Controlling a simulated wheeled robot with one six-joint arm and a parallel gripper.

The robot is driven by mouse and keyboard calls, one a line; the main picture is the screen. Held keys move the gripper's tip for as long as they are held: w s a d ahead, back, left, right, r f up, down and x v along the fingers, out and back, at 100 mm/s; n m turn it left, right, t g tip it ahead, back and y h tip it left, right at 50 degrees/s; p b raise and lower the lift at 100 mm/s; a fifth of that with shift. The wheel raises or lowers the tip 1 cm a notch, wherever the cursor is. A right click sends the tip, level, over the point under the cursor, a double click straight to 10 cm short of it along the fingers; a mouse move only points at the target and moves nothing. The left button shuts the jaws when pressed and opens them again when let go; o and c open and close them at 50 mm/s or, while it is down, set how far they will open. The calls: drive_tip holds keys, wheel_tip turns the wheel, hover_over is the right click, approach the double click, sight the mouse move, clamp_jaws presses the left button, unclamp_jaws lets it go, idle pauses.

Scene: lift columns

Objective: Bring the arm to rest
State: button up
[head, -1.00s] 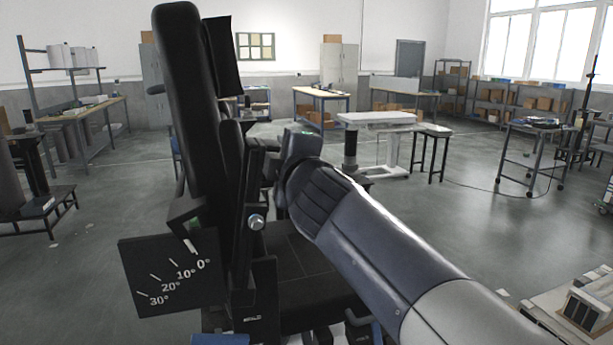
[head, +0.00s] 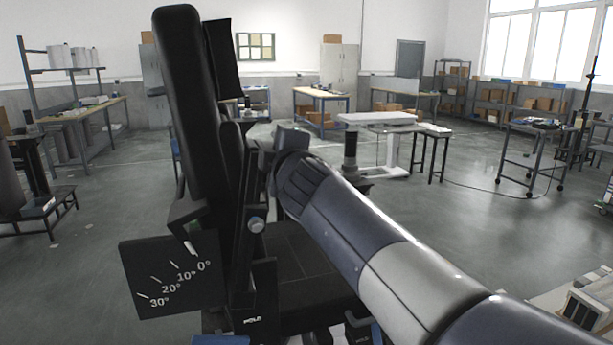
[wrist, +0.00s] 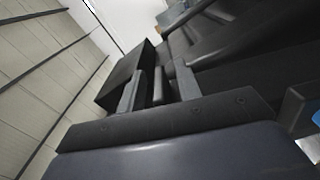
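My arm (head: 345,230) reaches from the lower right of the head view to the middle. Its dark wrist end (head: 293,140) is just right of a black padded seat with a tall upright backrest (head: 190,110). My gripper (wrist: 160,76) shows in the wrist view with its two grey fingers apart. A dark bar of the seat shows in the gap between them, and I cannot tell how far beyond the fingertips it lies. I see nothing held. In the head view the fingers are mostly hidden among the black seat parts.
A black angle plate (head: 170,273) marked in degrees is fixed at the seat's lower left. A white lift table (head: 375,120) and a dark stool (head: 432,135) stand beyond. A wheeled cart (head: 535,128) is at right. The floor between is open.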

drive_tip(key=w+d+f+m, duration=0.35)
drive_tip(key=d+f, duration=0.25)
drive_tip(key=d, duration=0.2)
drive_tip(key=w+d+f+m, duration=0.2)
drive_tip(key=d+f+m, duration=0.2)
drive_tip(key=d+f, duration=0.35)
drive_tip(key=d+f+m+b, duration=0.3)
drive_tip(key=f+m+b, duration=0.1)
drive_tip(key=f, duration=0.6)
drive_tip(key=d+f+m+b, duration=0.3)
drive_tip(key=f+b, duration=0.3)
drive_tip(key=f, duration=0.3)
drive_tip(key=shift+w+f+m, duration=0.35)
drive_tip(key=shift+m, duration=0.2)
